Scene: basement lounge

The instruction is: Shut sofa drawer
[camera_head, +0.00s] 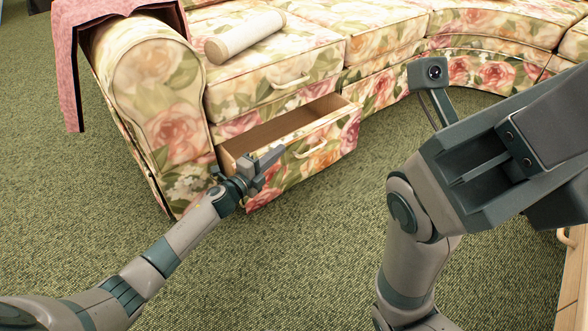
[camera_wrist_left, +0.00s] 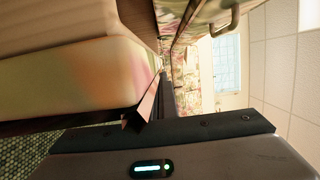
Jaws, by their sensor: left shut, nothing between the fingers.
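The floral sofa (camera_head: 165,105) stands at the top of the head view. Its low drawer (camera_head: 335,140) is pulled out, and its wooden inside (camera_head: 285,125) shows. The drawer front has a pale curved handle (camera_head: 311,149). My left gripper (camera_head: 275,155) is shut and empty, at the left part of the drawer front near its top edge. I cannot tell whether it touches. In the left wrist view the floral drawer front (camera_wrist_left: 80,85) is close beside the fingers (camera_wrist_left: 160,103). My right arm fills the right side of the head view, with no fingers visible.
Another handle (camera_head: 291,83) is on the sofa above the drawer. A rolled bolster (camera_head: 245,37) lies on the seat and a pink throw (camera_head: 68,65) hangs over the armrest. Green carpet (camera_head: 300,260) is clear before the drawer. A wooden piece (camera_head: 572,280) stands at the right edge.

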